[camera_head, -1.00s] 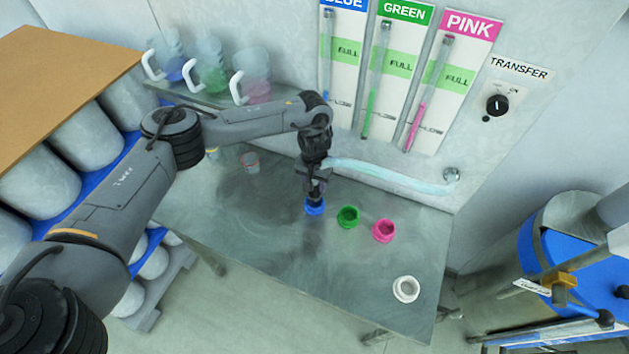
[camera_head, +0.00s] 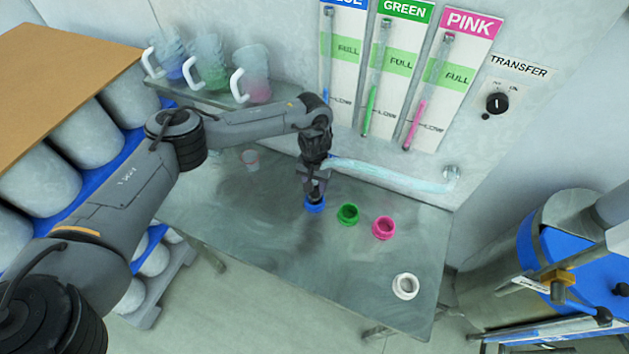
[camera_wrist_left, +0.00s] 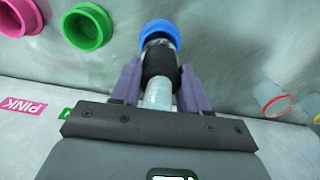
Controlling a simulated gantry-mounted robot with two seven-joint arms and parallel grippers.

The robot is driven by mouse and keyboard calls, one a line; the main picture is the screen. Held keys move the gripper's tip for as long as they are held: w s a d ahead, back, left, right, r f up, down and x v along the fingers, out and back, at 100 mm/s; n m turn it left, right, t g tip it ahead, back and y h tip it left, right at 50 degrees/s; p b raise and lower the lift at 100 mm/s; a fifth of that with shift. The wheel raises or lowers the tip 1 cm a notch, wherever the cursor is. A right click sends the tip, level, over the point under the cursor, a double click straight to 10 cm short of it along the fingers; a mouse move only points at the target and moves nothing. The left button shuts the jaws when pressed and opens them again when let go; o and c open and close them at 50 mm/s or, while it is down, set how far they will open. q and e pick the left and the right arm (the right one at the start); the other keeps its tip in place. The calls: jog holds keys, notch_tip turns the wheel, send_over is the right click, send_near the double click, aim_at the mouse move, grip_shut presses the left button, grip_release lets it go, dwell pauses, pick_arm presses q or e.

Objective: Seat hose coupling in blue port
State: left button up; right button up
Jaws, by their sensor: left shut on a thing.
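The blue port (camera_head: 314,207) is a blue ring on the metal table, and its rim also shows in the left wrist view (camera_wrist_left: 160,31). My left gripper (camera_head: 315,192) is right above it, pointing down. In the left wrist view its two purple-grey fingers (camera_wrist_left: 152,80) are shut on the dark hose coupling (camera_wrist_left: 160,62). The coupling's far end is at the blue ring and appears to be within it; how deep is hidden. The pale translucent hose (camera_head: 395,176) runs from the coupling to a wall fitting (camera_head: 451,174). My right gripper is not in view.
A green port (camera_head: 348,215), a pink port (camera_head: 384,228) and a white port (camera_head: 405,286) stand to the right on the table. Jugs (camera_head: 207,66) sit on a shelf behind my left arm. The table's front is clear.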

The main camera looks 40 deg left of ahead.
pick_arm(q)
jog(key=shift+f, duration=0.25)
dwell(0.4)
jog(key=shift+f+b, duration=0.3)
jog(key=shift+f, duration=0.5)
jog(key=o, duration=1.4)
jog(key=shift+f, duration=0.1)
